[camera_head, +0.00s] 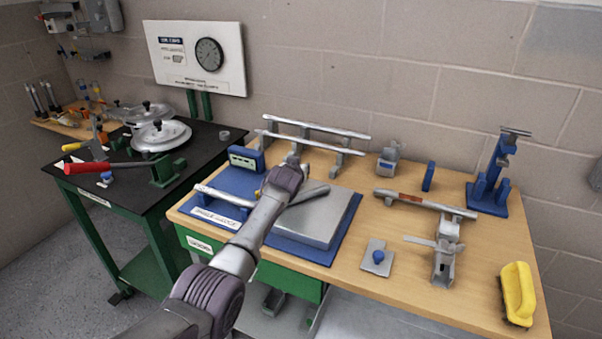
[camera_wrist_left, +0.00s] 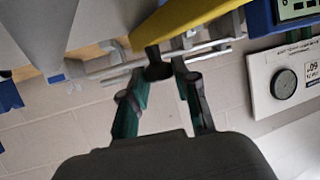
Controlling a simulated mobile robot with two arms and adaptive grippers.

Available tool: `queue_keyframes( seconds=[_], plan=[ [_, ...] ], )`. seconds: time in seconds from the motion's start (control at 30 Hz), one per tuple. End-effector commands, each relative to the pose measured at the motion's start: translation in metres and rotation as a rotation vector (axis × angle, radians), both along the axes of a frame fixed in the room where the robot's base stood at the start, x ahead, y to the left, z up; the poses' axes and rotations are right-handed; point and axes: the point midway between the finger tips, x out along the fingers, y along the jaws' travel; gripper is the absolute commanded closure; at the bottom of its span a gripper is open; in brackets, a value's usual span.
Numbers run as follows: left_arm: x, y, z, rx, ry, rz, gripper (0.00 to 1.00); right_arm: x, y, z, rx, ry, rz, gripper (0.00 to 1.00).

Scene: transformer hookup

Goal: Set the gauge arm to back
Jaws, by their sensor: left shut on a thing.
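A yellow bar (camera_wrist_left: 190,18), which looks like the gauge arm, shows at the top of the left wrist view. My left gripper (camera_wrist_left: 158,72) has its green fingers drawn together at the bar's end and is shut on it. In the head view my left arm reaches over the blue mat (camera_head: 318,254), and its wrist hides most of the gripper and the bar. A small yellow bit (camera_head: 258,192) shows beside the wrist. A blue display box (camera_head: 246,158) stands behind it; it also shows in the left wrist view (camera_wrist_left: 297,10). My right gripper is not in view.
A grey metal block (camera_head: 318,218) lies on the mat right of my arm. A rail on stands (camera_head: 315,127) runs behind. A rod on a stand (camera_head: 425,204), a blue clamp (camera_head: 490,188) and a yellow-handled brush (camera_head: 517,293) are further right.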

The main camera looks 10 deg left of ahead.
Motion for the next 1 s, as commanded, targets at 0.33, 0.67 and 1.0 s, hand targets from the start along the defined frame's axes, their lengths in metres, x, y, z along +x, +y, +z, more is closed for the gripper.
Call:
queue_keyframes(
  seconds=[0.33,0.67,1.0],
  plan=[
    [0.0,0.0,0.0,-0.001,0.001,0.001,0.62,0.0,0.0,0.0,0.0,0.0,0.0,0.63],
    [0.0,0.0,0.0,0.0,0.001,0.001,0.45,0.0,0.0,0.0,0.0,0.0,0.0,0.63],
    [-0.013,-0.001,0.005,0.002,-0.001,0.001,0.45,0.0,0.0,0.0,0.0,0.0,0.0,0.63]
  ],
)
